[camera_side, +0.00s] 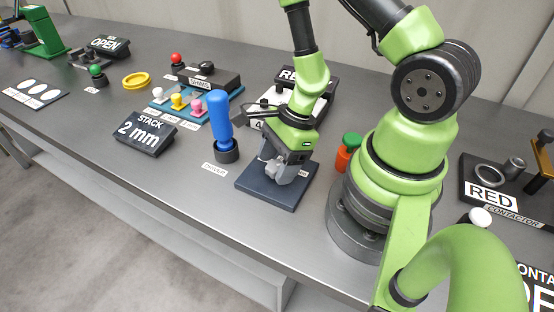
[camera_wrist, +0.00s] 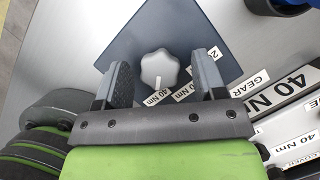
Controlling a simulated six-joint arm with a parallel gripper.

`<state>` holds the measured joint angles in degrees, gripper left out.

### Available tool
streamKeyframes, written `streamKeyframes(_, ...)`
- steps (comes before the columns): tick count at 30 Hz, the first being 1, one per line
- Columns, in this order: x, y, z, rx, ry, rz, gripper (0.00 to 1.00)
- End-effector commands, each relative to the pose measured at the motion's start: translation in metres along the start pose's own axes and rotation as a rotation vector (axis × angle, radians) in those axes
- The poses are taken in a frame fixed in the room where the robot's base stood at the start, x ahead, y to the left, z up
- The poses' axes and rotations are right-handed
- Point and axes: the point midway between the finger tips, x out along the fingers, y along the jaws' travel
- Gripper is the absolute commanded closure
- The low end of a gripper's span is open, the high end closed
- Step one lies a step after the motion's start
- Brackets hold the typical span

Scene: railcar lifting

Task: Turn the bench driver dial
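The dial is a light grey lobed knob (camera_wrist: 160,66) on a dark blue square plate (camera_side: 258,190). A short white mark shows on the dial's lower edge in the wrist view, toward a small "40 Nm" tag (camera_wrist: 160,97). Another tag starting with "2" (camera_wrist: 211,53) is partly hidden by the right finger. My gripper (camera_side: 281,170) points down over the plate. In the wrist view my gripper (camera_wrist: 166,72) is open, with one finger on each side of the dial and visible gaps to it. In the side view the fingers largely hide the dial.
A blue-handled driver (camera_side: 220,120) stands upright in a black holder left of the plate. A green-topped orange item (camera_side: 347,152) stands close right. Behind are a display board (camera_side: 262,124) and coloured knobs on a blue tray (camera_side: 160,92). The bench front strip is clear.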

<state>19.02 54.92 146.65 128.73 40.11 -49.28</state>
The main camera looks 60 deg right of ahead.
Motion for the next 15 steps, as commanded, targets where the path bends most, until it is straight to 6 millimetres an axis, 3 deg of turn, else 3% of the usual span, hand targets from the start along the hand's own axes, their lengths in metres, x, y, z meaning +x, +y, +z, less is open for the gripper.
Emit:
streamKeyframes(9,-0.0001,0.0001,-0.0002,-0.013,0.001,0.006,0.36)
streamKeyframes(15,-0.0002,-0.0009,-0.0001,-0.150,0.000,0.059,0.36)
